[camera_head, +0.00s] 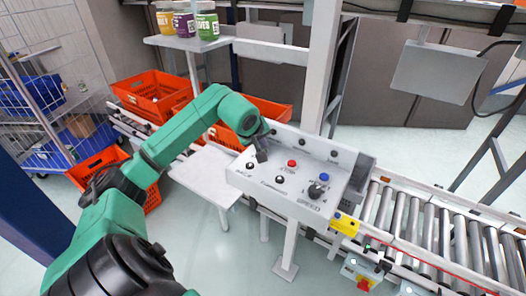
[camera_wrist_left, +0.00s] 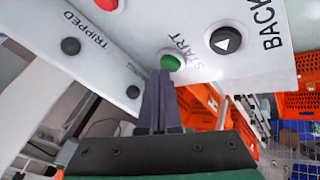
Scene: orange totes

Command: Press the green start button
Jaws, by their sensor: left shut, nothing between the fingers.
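The green start button (camera_wrist_left: 170,62) sits on the white control panel (camera_wrist_left: 125,35), beside the word START, in the left wrist view. My left gripper (camera_wrist_left: 163,75) is shut and empty, with its fingertips at the button's near edge. I cannot tell whether they touch it. In the head view, the left gripper (camera_head: 262,155) points down at the left part of the panel (camera_head: 300,208), and the green button is hidden behind it. My right gripper is not in view.
A black arrow button (camera_wrist_left: 225,40) marked BACK lies right of the green one. A red button (camera_head: 292,163) and a black knob (camera_head: 315,191) are on the panel. A roller conveyor (camera_head: 440,235) runs to the right. Orange totes (camera_head: 150,88) stand behind on the left.

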